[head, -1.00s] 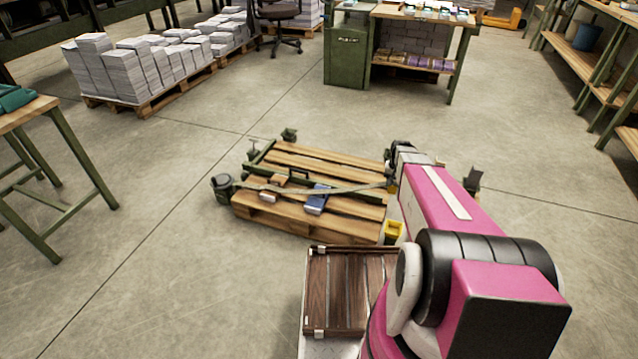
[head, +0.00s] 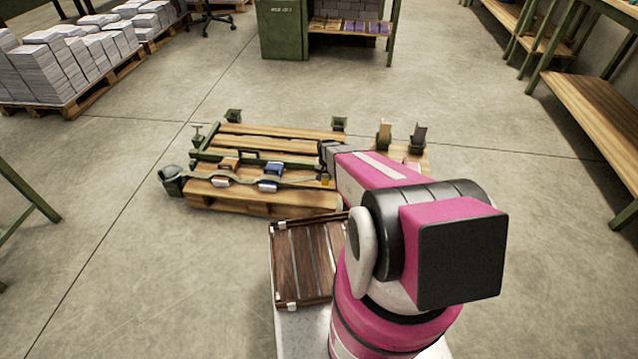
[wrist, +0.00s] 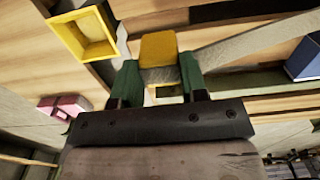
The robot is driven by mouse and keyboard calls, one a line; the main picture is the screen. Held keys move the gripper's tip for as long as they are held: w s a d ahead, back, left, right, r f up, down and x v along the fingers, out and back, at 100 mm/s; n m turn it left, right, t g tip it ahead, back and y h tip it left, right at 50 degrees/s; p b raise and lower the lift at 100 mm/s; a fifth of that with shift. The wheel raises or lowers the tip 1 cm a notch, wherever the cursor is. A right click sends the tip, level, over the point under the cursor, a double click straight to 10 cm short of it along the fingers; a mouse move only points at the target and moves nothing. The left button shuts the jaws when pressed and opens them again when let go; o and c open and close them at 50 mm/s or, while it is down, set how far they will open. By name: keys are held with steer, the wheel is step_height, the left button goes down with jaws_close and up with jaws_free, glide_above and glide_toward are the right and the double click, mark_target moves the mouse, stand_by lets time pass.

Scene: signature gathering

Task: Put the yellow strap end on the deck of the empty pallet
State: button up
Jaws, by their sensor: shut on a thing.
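My gripper (wrist: 158,80) has green fingers and is shut on the yellow strap end (wrist: 158,47). A grey strap (wrist: 235,42) runs from that end to the upper right in the wrist view. In the head view the strap (head: 245,184) crosses above the pallet to a round reel (head: 172,180) at its left corner. I cannot tell if the strap end touches the deck.
A yellow square frame (wrist: 83,35) is left of my fingers. A dark slatted crate (head: 307,262) is in front of me.

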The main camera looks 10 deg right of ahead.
steer(key=shift+w+a+f, duration=0.1)
steer(key=shift+a+f, duration=0.3)
steer(key=shift+f, duration=0.5)
steer(key=shift+w+a+f, duration=0.1)
steer(key=shift+a+f, duration=0.25)
steer(key=shift+f, duration=0.5)
steer(key=shift+w+a+f, duration=0.1)
steer(key=shift+a+f, duration=0.3)
steer(key=shift+f, duration=0.5)
steer(key=shift+f, duration=0.15)
steer(key=o, duration=0.9)
steer(key=shift+o, duration=0.2)
